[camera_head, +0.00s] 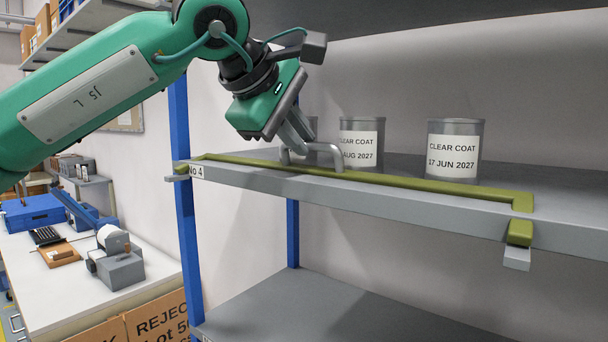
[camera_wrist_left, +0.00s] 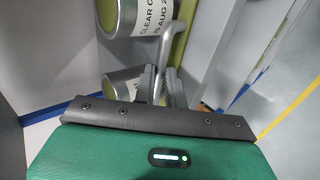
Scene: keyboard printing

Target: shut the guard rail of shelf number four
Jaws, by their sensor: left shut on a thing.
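The olive-green guard rail (camera_head: 400,180) runs along the front of the shelf marked No 4 (camera_head: 300,180). Its long bar lies low, close to the shelf surface, a little behind the front edge. Its right end turns to a green piece and a grey bracket (camera_head: 517,258) at the front edge. A grey bent handle (camera_head: 330,149) stands up from the rail left of its middle. My left gripper (camera_head: 296,143) points down at the handle's left part and is shut on it. In the wrist view the fingers (camera_wrist_left: 160,84) meet the handle (camera_wrist_left: 170,55). My right gripper is not in view.
Cans labelled CLEAR COAT stand behind the rail, one in the middle (camera_head: 361,142) and one at right (camera_head: 455,150). Another is partly hidden behind my gripper. A blue post (camera_head: 185,225) supports the shelf. A lower shelf (camera_head: 340,305) looks bare. A workbench stands at left.

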